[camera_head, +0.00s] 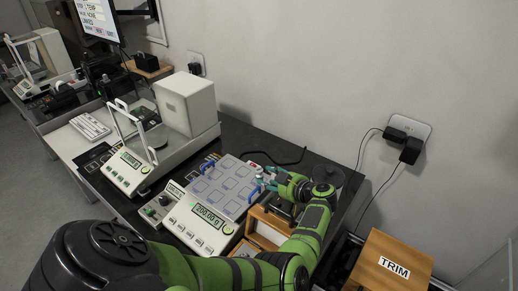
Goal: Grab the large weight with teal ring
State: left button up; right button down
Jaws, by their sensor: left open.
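My left gripper (268,179) is open at the right edge of a grey pad marked with blue squares (222,188), part of the scale in the middle. Small teal and pale parts show around its fingertips. They are too small to tell a teal-ringed weight from the fingers, so I cannot tell whether the large weight stands between them. A small white piece with a bit of red (258,168) is just beyond the fingertips. My right gripper is not in view.
The scale's display (207,212) appears to read 200.00 g. A balance with a glass shield (140,130) stands to the left. A wooden box (262,228) is below my gripper. A TRIM box (390,262) is at lower right. The wall is close behind.

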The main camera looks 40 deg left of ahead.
aim_at(262, 175)
pick_arm(q)
jog(key=b+x, duration=0.1)
jog(key=x, duration=0.1)
jog(key=b+x, duration=0.1)
jog(key=x, duration=0.1)
jog(key=shift+w, duration=0.2)
jog(key=shift+r, duration=0.1)
jog(key=shift+c, duration=0.8)
jog(key=shift+s, duration=0.1)
grip_shut()
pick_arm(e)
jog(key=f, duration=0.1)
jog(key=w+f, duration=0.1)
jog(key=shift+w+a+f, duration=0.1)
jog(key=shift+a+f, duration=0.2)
